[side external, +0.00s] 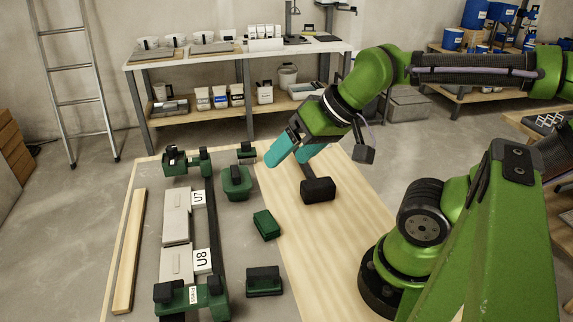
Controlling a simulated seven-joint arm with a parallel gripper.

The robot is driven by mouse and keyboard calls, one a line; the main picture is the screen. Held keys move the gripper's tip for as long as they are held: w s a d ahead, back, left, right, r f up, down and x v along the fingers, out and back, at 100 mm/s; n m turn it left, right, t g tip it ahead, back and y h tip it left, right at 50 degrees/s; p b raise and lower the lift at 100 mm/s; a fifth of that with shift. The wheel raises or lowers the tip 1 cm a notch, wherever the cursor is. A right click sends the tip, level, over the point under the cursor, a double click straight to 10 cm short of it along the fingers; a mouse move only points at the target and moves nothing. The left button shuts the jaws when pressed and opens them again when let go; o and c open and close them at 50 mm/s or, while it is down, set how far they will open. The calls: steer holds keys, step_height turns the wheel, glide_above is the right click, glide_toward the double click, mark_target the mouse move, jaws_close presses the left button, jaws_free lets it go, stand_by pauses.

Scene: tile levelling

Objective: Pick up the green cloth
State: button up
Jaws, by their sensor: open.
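A small dark-green folded pad (266,225), which looks like the green cloth, lies flat on the table between the tile rig and the bare wood. My gripper (288,160) has teal fingers that are apart, with nothing seen between them. It is above the table, farther back and slightly right of the pad, and not touching it. The pad is fully in view.
A black-headed mallet (318,190) lies below and right of my gripper. A green tool with a handle (237,182) and a dark green-based block (265,281) are near the pad. Grey tiles (177,217) sit in the rig at left. Bare wood is free at right.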

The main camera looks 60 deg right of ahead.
steer(key=m+g+h, duration=0.2)
steer(key=m+g, duration=0.1)
steer(key=g, duration=0.4)
glide_above(266, 220)
steer(key=f, duration=1.2)
steer(key=a+f, duration=0.1)
steer(key=f, duration=0.5)
steer(key=shift+s+f, duration=0.2)
steer(key=shift+f, duration=0.1)
steer(key=shift+w+d+f, duration=0.1)
steer(key=shift+d+f, duration=0.15)
steer(key=shift+f, duration=1.15)
steer(key=shift+w+d+f, duration=0.1)
steer(key=shift+d+f, duration=0.1)
steer(key=shift+f, duration=1.15)
steer(key=shift+c, duration=0.2)
steer(key=c, duration=1)
steer(key=shift+r, duration=0.1)
